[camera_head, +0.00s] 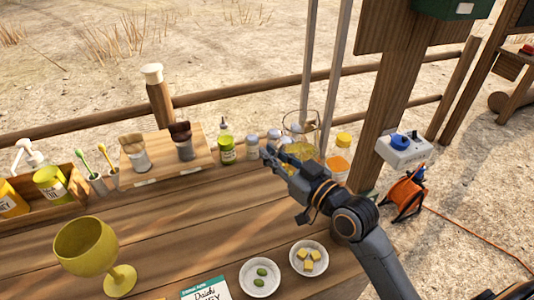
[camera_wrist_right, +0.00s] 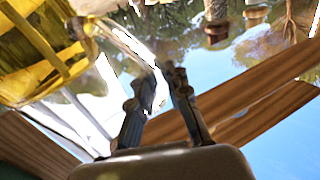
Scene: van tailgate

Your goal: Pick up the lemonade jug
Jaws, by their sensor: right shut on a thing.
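The lemonade jug (camera_head: 302,124) is clear glass with yellow liquid low inside. It shows at the back right of the wooden tailgate table, partly hidden behind my right gripper (camera_head: 270,156). In the right wrist view the jug (camera_wrist_right: 32,48) fills the upper left, with yellow liquid. A clear curved strip, which looks like its handle, runs from it to the fingers of my right gripper (camera_wrist_right: 160,75), which are shut on it. I cannot tell whether the jug's base touches the table. My left gripper is not in view.
A jar with an orange lid (camera_head: 340,152) stands close right of the jug. Small jars and a green bottle (camera_head: 227,150) stand to its left. Two small white bowls (camera_head: 260,278) and a yellow goblet (camera_head: 88,248) are nearer. A wooden post (camera_head: 385,110) rises behind at the right.

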